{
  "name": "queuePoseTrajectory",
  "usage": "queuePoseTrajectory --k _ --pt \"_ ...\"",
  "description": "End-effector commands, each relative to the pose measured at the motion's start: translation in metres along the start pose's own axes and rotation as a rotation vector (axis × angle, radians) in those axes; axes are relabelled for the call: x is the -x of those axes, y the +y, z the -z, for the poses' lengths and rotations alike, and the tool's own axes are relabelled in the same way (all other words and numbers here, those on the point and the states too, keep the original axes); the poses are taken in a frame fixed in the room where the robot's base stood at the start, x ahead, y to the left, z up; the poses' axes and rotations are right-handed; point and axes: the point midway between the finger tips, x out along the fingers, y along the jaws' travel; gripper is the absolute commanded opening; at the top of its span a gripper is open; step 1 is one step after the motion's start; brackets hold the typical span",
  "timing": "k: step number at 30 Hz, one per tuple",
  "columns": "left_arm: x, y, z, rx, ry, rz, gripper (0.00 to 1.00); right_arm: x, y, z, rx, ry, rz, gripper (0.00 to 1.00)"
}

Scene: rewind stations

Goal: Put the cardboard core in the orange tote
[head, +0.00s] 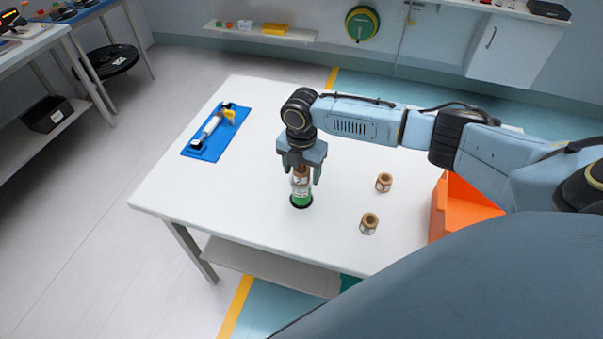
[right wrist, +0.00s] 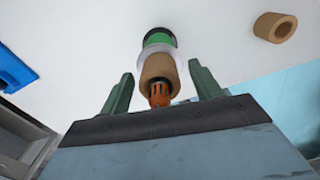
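A brown cardboard core (right wrist: 157,67) sits upright around an orange-tipped spindle (right wrist: 159,94), above a green band (right wrist: 157,39); in the head view the core (head: 300,180) is partly hidden by my gripper. My right gripper (head: 301,176) points down over this spindle on the white table. In the right wrist view its fingers (right wrist: 162,82) are spread on either side of the core, with gaps, and hold nothing. The orange tote (head: 466,204) is at the table's right side, partly hidden behind my right arm. My left gripper is not in view.
Two loose brown rolls, one farther back (head: 384,182) and one nearer (head: 369,223), stand on the white table (head: 240,215) between spindle and tote. A blue mat (head: 200,148) with a white and yellow tool lies at the table's left. The table's front left is clear.

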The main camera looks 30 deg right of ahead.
Motion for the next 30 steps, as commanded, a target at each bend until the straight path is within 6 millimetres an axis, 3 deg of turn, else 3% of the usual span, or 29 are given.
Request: queuePoseTrajectory --k 2,11,20,30 --pt "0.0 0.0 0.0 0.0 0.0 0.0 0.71 0.0 0.0 0.0 0.0 0.0 0.0 0.53" --pt "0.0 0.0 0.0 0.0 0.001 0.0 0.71 0.0 0.0 0.0 0.0 0.0 0.0 0.14" --pt "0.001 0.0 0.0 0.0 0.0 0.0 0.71 0.009 0.0 -0.001 0.0 -0.001 -0.001 0.14" --pt "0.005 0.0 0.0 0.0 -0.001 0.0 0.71 0.075 0.001 -0.001 0.001 -0.002 -0.003 0.14"
